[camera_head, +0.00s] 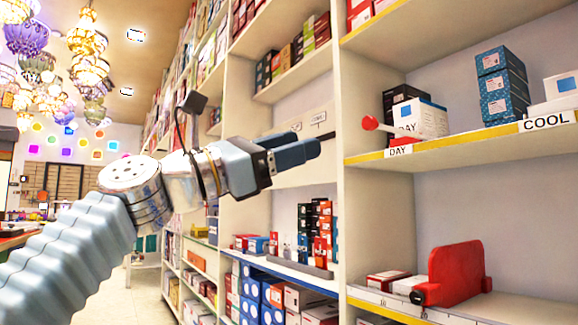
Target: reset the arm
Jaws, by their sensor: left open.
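My left arm comes in from the lower left, and my left gripper (296,148) is held up in front of the shelving, pointing right. Its two dark blue-grey fingers look close together from this angle, with nothing seen between them. The gripper is in the air, in front of an upright shelf panel and left of the shelf labelled DAY and COOL. It hides part of the shelf bay behind it. My right gripper is not in view.
Tall white shelving (376,215) runs along the right side. The shelf there holds blue boxes (502,90), a white box (418,118) and a red-tipped object (371,123). A red holder (457,275) stands lower. An aisle floor (130,300) lies left, under chandeliers (88,60).

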